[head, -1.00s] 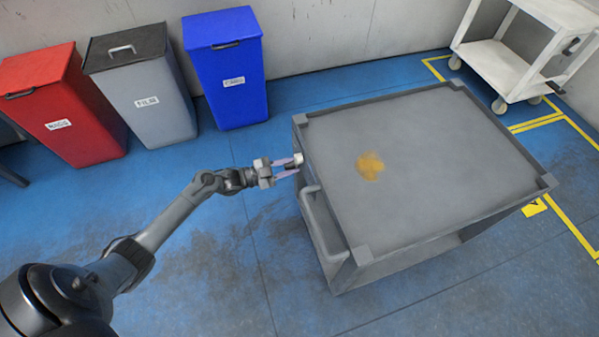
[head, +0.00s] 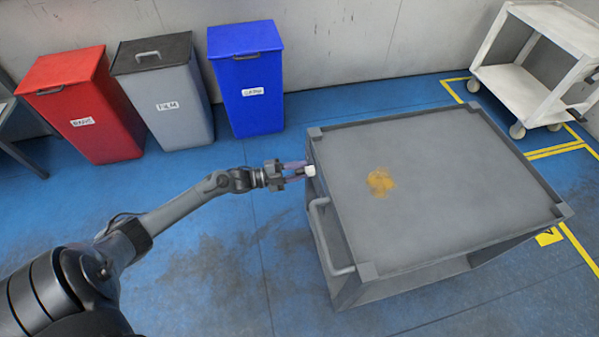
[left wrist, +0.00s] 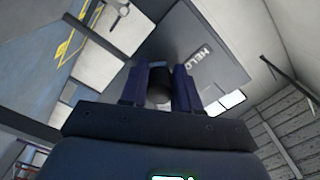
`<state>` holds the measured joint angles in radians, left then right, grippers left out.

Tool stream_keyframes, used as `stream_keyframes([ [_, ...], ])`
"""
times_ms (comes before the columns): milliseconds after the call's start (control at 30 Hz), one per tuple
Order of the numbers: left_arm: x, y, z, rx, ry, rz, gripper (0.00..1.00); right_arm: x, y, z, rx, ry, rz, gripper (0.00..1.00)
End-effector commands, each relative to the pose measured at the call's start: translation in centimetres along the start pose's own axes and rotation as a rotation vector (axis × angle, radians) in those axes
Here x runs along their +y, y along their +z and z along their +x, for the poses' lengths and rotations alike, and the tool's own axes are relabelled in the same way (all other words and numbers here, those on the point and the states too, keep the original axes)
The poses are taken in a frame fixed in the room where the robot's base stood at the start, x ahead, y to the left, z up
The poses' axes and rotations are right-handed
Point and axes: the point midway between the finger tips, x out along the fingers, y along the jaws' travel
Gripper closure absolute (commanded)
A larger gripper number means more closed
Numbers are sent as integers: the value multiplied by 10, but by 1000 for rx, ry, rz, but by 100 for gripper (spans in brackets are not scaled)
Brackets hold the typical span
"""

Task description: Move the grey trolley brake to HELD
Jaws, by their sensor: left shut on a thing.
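The grey trolley (head: 450,180) stands right of centre in the head view, with a yellow-orange stain on its flat top. My left gripper (head: 306,171) is at the trolley's left side, just above its side handle (head: 322,235). In the left wrist view the knob (left wrist: 158,88) sits between the two purple fingers (left wrist: 158,84). A HELD label (left wrist: 202,57) shows on the grey panel right of the fingers. Any other brake marking is hidden. My right gripper is out of view.
Red (head: 95,110), grey (head: 165,95) and blue (head: 247,80) bins stand along the back wall at left. A white shelf cart (head: 530,90) stands at the back right within yellow floor lines. Blue floor is open left of the trolley.

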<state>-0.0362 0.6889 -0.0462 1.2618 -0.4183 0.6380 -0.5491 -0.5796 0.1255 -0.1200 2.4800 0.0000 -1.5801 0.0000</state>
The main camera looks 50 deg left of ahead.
Motion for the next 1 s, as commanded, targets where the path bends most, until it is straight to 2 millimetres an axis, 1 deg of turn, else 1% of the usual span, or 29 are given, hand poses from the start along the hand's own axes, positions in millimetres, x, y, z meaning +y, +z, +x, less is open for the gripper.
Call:
stream_keyframes([
  [33, 0, 6, -3, -18, 3, 7, 100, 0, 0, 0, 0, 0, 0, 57],
  [300, -1, 7, -3, -19, 1, 9, 100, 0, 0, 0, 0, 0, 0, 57],
  [333, -1, 7, -3, -19, 1, 9, 66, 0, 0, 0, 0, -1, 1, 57],
  [400, -2, 6, -2, -17, 0, 8, 55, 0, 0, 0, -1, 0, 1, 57],
  [467, -2, 5, -2, -15, 0, 7, 47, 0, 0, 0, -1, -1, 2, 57],
  [867, -2, 2, -1, -7, -1, 4, 47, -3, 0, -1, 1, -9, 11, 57],
  [1000, -3, 1, -9, -7, 0, 3, 47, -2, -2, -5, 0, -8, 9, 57],
])
